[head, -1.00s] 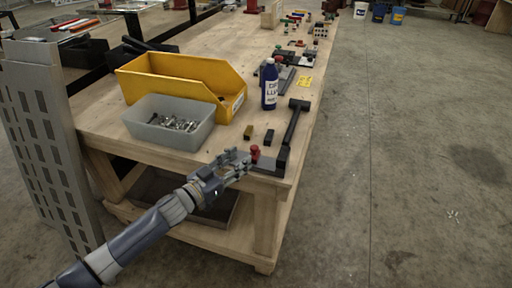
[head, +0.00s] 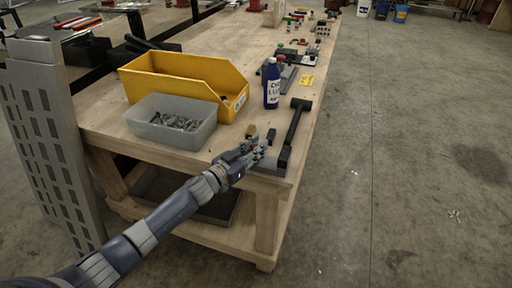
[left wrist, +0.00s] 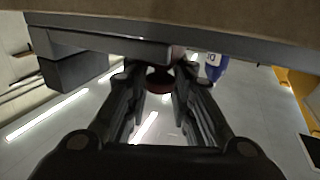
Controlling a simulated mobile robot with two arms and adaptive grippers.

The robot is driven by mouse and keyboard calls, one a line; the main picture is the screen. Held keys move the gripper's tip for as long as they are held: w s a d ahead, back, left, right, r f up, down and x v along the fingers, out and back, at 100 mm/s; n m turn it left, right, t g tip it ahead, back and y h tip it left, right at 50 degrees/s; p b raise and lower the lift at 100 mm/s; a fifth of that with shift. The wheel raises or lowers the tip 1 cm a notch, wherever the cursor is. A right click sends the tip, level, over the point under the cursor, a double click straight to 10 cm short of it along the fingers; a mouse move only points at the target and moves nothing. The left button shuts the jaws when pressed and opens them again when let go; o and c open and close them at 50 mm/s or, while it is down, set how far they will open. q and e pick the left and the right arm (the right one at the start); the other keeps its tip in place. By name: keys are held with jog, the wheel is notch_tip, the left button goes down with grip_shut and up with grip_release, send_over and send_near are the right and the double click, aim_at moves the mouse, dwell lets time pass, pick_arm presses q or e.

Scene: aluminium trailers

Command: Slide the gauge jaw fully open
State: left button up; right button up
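The black gauge (head: 293,127) lies at the near right corner of the wooden bench, with a long bar running away from me and a dark flat part at its near end. My left gripper (head: 258,149) is over that near end, at its red knob (head: 267,144), mostly hidden by the fingers. In the left wrist view the red knob (left wrist: 160,82) sits between the two fingers (left wrist: 158,88), which look apart with gaps beside it. The gauge's dark bar (left wrist: 110,42) crosses above them. My right gripper is not in view.
A blue bottle (head: 272,88) stands behind the gripper. Small brass (head: 251,131) and dark (head: 271,136) blocks lie close by. A grey bin of metal parts (head: 157,138) and a yellow bin (head: 236,79) are to the left. Open floor lies right of the bench.

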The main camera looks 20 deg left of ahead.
aim_at(244, 156)
pick_arm(q)
grip_shut()
jog(key=shift+w+f, duration=0.1)
jog(key=shift+w+a+f, duration=0.1)
jog(key=shift+a, duration=1.75)
jog(key=o, duration=0.7)
grip_release()
jog(key=shift+a, duration=0.1)
jog(key=shift+o, duration=0.3)
jog(key=shift+s+a, duration=0.2)
jog(key=shift+s, duration=0.05)
jog(key=shift+d, duration=0.1)
